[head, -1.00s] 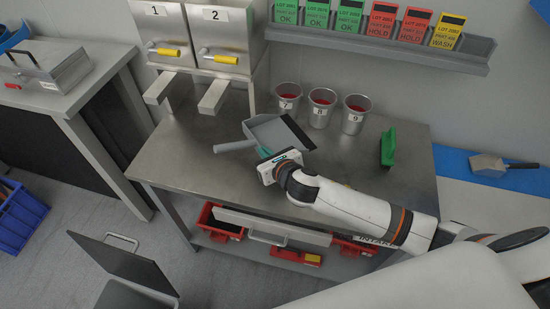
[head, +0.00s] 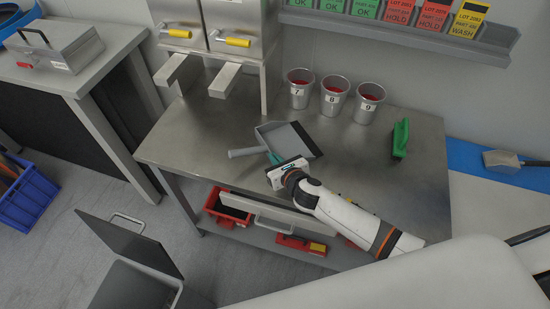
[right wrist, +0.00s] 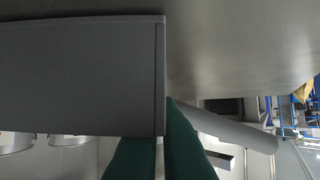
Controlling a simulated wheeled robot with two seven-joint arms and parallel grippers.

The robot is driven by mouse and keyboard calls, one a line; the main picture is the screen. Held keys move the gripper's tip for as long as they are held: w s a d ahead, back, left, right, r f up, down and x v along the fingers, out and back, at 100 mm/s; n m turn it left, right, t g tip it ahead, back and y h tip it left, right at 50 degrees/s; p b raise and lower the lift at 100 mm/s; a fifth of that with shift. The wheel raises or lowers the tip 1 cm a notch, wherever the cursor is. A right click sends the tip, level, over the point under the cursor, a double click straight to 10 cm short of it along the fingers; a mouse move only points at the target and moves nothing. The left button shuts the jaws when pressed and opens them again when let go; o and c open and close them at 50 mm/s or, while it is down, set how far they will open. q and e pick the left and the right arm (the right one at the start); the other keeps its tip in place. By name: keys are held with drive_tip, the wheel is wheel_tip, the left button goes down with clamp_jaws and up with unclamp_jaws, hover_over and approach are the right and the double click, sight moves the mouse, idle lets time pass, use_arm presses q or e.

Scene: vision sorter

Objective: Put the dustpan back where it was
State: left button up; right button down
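The grey dustpan (head: 285,138) is over the left middle of the steel table (head: 190,135), its handle (head: 245,152) pointing left and its dark lip to the right. In the right wrist view the pan (right wrist: 80,75) fills the upper left and the handle (right wrist: 240,132) runs to the right. My right gripper (head: 273,158) is at the pan's near side. Its green fingers (right wrist: 160,148) stand close together with the pan's side edge between them, shut on it. Whether the pan is clear of the tabletop is hard to tell. My left gripper is not in view.
Three metal cups (head: 332,95) numbered 7, 8 and 9 stand behind the dustpan. A green brush-like object (head: 400,138) is at the table's right. Numbered dispensers (head: 205,40) stand at the back left. A scoop (head: 503,161) lies far right. The table's front left is clear.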

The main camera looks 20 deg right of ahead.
drive_tip(key=c, duration=1.6)
unclamp_jaws()
drive_tip(key=shift+s, duration=0.3)
drive_tip(key=shift+c, duration=0.2)
drive_tip(key=shift+d+r, duration=0.1)
drive_tip(key=shift+r, duration=0.05)
drive_tip(key=shift+s, duration=0.25)
drive_tip(key=v, duration=1)
drive_tip(key=shift+s+r, duration=0.1)
drive_tip(key=shift+s, duration=0.15)
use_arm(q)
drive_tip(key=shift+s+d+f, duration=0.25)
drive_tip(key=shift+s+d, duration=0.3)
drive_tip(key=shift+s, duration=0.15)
use_arm(e)
drive_tip(key=shift+s+d+r, duration=0.1)
drive_tip(key=shift+s+r, duration=0.1)
drive_tip(key=shift+s, duration=0.15)
